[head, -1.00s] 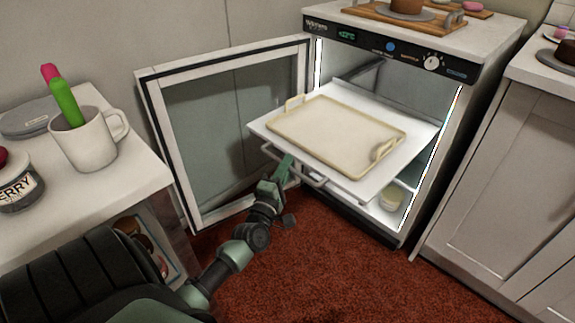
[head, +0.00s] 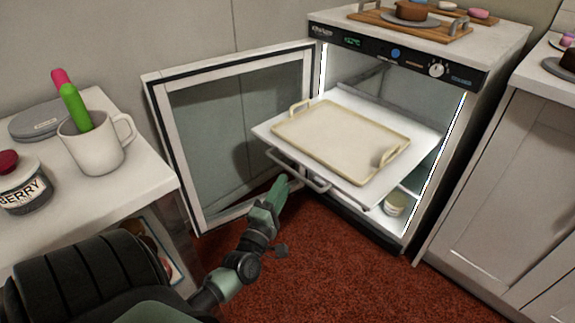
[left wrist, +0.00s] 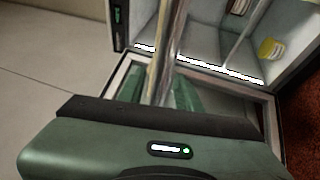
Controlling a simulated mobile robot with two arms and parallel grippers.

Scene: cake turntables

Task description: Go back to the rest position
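A cream tray (head: 340,140) with two handles lies empty on the shelf. The open cabinet (head: 415,75) has its glass door (head: 235,135) swung out to the left. My right gripper is out of view.
A counter at left holds a mug (head: 97,143), a berry jar (head: 22,185) and a grey disc (head: 45,120). A small jar (head: 396,203) stands low inside the cabinet. A board with a cake (head: 411,10) is on top. Red carpet (head: 330,270) is clear in front.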

